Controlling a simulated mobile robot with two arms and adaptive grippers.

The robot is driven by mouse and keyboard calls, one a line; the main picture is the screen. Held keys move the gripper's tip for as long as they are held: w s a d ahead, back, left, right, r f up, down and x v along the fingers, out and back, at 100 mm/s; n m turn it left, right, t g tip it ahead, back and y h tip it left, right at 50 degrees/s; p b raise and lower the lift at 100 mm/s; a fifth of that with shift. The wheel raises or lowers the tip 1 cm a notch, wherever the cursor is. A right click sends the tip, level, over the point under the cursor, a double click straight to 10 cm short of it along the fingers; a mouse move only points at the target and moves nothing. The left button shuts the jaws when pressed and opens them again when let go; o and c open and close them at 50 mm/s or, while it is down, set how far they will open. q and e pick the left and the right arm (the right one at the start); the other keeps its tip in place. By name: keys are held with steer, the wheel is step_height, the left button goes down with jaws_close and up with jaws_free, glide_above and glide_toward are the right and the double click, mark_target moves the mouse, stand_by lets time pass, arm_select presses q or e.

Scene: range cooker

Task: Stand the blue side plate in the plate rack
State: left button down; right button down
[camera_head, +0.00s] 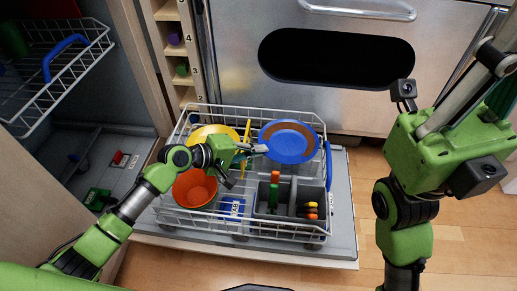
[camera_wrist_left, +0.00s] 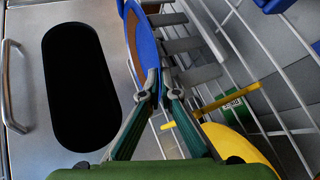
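The blue side plate (camera_head: 288,141) has a brown smear on its face and sits at the back right of the white wire basket (camera_head: 183,205). In the left wrist view the plate (camera_wrist_left: 146,45) shows nearly edge-on, beside a row of grey tines (camera_wrist_left: 190,46). My left gripper (camera_head: 261,148) is at the plate's left rim. Its fingertips (camera_wrist_left: 158,92) come together on either side of the rim and look shut on it. The fingers of my right gripper do not show. I cannot tell which holder is the plate rack.
The basket also holds a yellow plate (camera_head: 207,134), an orange bowl (camera_head: 194,188) and a grey cutlery holder (camera_head: 291,205). A second wire basket (camera_head: 85,62) is at the upper left. Numbered wooden shelves (camera_head: 178,52) stand behind, beside the steel front (camera_head: 237,60). Wooden floor is bare at right.

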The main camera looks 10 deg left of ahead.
arm_select(q)
steer(key=c, duration=2.4)
jaws_free()
steer(key=shift+c, duration=0.2)
steer(key=shift+o, duration=0.8)
